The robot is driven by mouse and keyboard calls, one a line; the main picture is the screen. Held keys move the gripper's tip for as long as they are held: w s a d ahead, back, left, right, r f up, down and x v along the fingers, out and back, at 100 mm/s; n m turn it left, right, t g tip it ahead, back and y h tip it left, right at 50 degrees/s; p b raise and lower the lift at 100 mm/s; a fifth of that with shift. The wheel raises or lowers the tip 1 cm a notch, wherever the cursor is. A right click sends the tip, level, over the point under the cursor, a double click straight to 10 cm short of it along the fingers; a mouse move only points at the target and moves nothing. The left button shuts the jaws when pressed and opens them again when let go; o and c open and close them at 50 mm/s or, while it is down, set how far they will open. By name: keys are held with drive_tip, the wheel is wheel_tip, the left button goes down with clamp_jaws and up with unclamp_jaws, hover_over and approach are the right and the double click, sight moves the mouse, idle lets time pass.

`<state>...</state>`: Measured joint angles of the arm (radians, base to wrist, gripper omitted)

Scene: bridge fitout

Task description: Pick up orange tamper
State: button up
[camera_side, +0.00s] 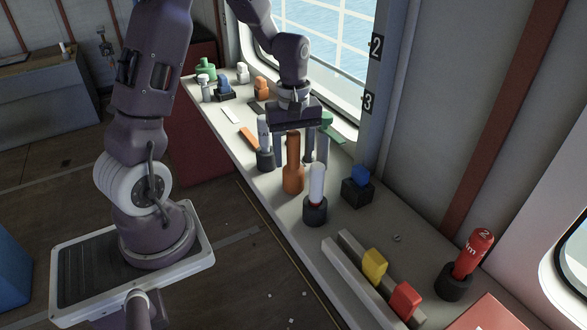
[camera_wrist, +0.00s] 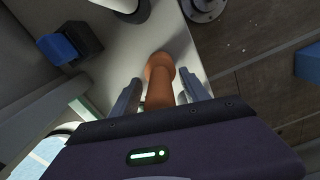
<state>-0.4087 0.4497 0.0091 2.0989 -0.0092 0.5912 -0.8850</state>
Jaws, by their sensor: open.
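The orange tamper (camera_side: 293,172) stands upright on the long white bench, with a wide base and a narrower handle. My gripper (camera_side: 307,153) is above and around its upper part, pointing down, with its fingers apart. In the wrist view, the orange tamper (camera_wrist: 160,80) lies between the two fingers of my gripper (camera_wrist: 160,95), with a gap visible on the left side. Part of its handle is hidden by the gripper body in that view.
A white cylinder in a dark holder (camera_side: 315,208) stands close in front of the tamper. A blue-topped black block (camera_side: 357,191) is to the right. A grey rail (camera_side: 352,268) with yellow and red blocks lies nearer. A red bottle (camera_side: 473,254) leans at the right.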

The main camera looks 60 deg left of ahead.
sight(293, 132)
clamp_jaws()
wheel_tip(293, 132, up, 10)
drive_tip(key=shift+r, duration=0.1)
drive_tip(key=c, duration=0.7)
unclamp_jaws()
clamp_jaws()
idle(0.6)
